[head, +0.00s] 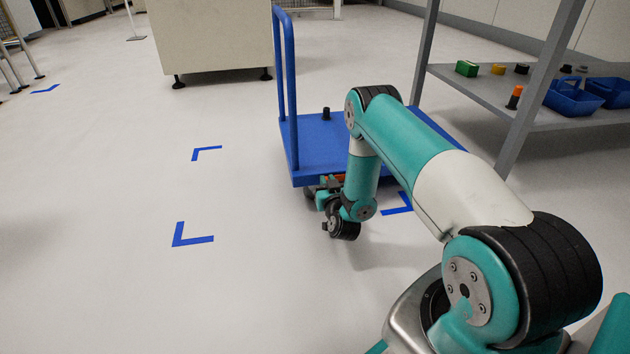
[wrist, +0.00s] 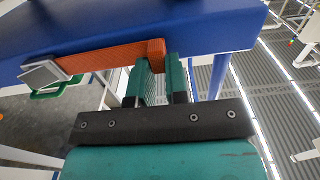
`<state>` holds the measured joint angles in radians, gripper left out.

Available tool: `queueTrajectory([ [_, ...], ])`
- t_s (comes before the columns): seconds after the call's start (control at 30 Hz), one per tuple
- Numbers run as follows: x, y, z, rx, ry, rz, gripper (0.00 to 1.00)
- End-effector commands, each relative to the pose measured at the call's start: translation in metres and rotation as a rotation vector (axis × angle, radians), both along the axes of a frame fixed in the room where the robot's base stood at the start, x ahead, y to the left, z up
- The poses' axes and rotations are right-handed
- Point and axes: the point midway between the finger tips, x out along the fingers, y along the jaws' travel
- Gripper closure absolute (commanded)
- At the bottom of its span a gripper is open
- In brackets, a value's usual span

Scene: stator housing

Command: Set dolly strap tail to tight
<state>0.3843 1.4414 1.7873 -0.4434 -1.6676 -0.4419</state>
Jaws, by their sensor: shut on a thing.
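The blue dolly (head: 318,150) stands on the floor mid-picture in the head view, partly hidden behind my arm. In the wrist view its blue deck edge (wrist: 215,28) runs across the top. An orange strap (wrist: 115,57) lies along that edge, with a metal buckle (wrist: 44,73) at its left. My gripper (wrist: 161,63) is shut on the strap tail (wrist: 157,52), at the strap's right end. In the head view my gripper (head: 325,192) is low at the dolly's near edge, and only a little of the orange strap shows there.
A grey shelf unit (head: 480,85) stands to the right, with blue bins (head: 575,97) and small parts on it. Blue corner marks (head: 190,237) lie on the floor. A beige cabinet (head: 212,38) stands behind.

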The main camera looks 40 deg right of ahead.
Motion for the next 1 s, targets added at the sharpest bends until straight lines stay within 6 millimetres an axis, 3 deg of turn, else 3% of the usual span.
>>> queueTrajectory([
  [0.37, -0.001, -0.004, 0.000, 0.001, 0.000, -0.010, 1.00],
  [0.4, -0.001, -0.004, -0.001, 0.001, 0.000, -0.009, 0.78],
  [0.5, -0.001, -0.004, -0.001, 0.002, 0.001, -0.010, 0.60],
  [0.83, -0.005, -0.005, 0.001, 0.002, 0.001, -0.015, 0.60],
  [1.0, -0.027, 0.005, 0.004, 0.003, 0.006, -0.014, 0.60],
])
